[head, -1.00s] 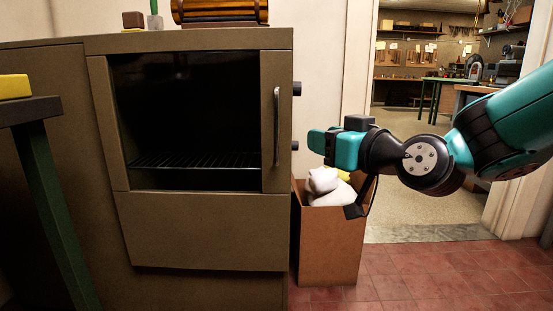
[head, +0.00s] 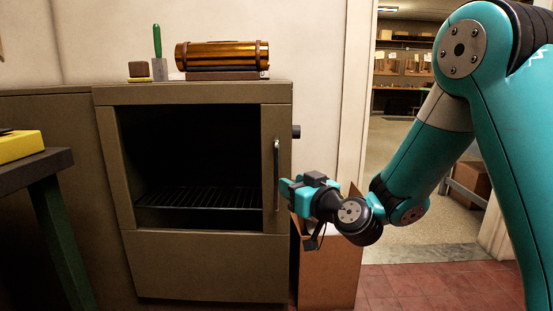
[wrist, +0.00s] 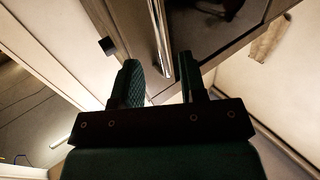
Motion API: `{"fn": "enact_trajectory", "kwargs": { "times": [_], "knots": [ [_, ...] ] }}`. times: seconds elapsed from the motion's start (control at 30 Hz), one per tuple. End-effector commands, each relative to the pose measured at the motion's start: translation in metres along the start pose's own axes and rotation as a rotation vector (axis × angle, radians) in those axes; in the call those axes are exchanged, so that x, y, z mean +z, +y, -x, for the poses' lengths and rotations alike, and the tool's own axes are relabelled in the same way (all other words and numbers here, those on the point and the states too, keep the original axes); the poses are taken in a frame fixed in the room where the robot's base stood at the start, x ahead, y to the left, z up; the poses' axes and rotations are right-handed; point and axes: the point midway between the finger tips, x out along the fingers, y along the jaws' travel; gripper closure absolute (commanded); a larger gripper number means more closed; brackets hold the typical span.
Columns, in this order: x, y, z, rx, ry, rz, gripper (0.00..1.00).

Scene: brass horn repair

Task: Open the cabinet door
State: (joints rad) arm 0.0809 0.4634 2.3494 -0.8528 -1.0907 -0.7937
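The cabinet (head: 205,265) is brown-grey, and its door (head: 273,125) looks shut, with a large dark window and a wire rack (head: 200,198) showing behind it. The upright metal door handle (head: 277,175) is on the door's right side. My gripper (head: 285,189) is open, close to the lower half of the handle, its fingers pointing at the door. In the wrist view, the handle (wrist: 160,38) runs into the gap between the open fingertips (wrist: 158,66). I cannot tell whether either finger touches it.
A cardboard box (head: 328,272) stands on the floor right of the cabinet, below my gripper. An amber cylinder (head: 222,55) and a green-handled tool (head: 158,50) are on the cabinet top. A dark table (head: 35,170) stands at left; a doorway opens at right.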

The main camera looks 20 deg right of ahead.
Motion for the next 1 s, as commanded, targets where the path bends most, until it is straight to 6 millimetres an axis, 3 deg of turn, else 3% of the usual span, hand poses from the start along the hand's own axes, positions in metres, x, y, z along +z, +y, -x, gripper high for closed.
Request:
{"fn": "enact_trajectory", "kwargs": {
  "times": [0.1, 0.33, 0.77, 0.93, 1.0],
  "knots": [
    [-0.007, -0.001, -0.027, -0.003, 0.000, 0.001, 0.61],
    [-0.003, -0.001, -0.063, -0.002, 0.001, 0.000, 0.61],
    [0.000, 0.000, -0.074, 0.001, 0.001, -0.001, 0.61],
    [0.000, 0.000, -0.074, 0.001, 0.001, -0.001, 0.96],
    [0.000, 0.000, -0.074, 0.001, 0.001, -0.001, 1.00]
  ]
}}
